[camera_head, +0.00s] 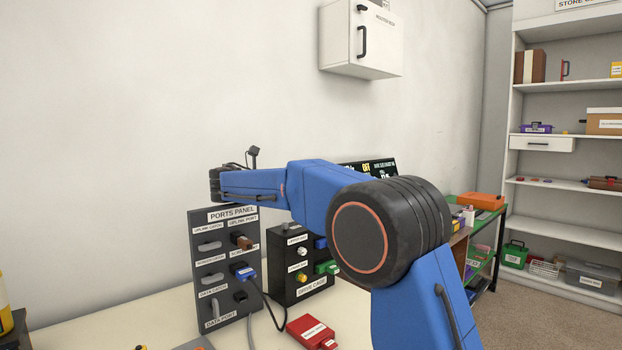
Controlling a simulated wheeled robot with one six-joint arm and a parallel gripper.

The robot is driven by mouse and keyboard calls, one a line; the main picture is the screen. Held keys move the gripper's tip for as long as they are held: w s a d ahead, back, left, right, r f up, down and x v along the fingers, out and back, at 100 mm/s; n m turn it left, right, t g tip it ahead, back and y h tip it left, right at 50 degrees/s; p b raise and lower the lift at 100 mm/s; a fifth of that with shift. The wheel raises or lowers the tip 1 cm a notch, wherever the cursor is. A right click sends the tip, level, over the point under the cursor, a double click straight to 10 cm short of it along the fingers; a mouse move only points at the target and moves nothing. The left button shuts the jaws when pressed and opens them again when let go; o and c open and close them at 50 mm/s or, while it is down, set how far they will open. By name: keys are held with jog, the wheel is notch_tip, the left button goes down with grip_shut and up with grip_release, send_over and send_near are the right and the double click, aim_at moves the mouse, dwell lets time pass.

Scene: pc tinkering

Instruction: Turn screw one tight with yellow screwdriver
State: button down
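The black drive cage (286,286) stands on the table behind the ports panel. Its front has a white round part (302,251) and a yellow round part (301,277) under small labels that I cannot read. I cannot tell which part is screw one, or whether the yellow part is the screwdriver's end. No yellow screwdriver can be made out for certain. My blue arm reaches left across the view, and its dark wrist end is above the ports panel. My gripper's fingers do not show, so what they hold is hidden.
The grey ports panel (210,287) stands upright with several latches and ports; a blue plug (245,273) with a cable is in it. A red box (311,332) lies on the pale table (90,335). A yellow object (3,292) is cut off at the left edge. Shelves (565,178) stand right.

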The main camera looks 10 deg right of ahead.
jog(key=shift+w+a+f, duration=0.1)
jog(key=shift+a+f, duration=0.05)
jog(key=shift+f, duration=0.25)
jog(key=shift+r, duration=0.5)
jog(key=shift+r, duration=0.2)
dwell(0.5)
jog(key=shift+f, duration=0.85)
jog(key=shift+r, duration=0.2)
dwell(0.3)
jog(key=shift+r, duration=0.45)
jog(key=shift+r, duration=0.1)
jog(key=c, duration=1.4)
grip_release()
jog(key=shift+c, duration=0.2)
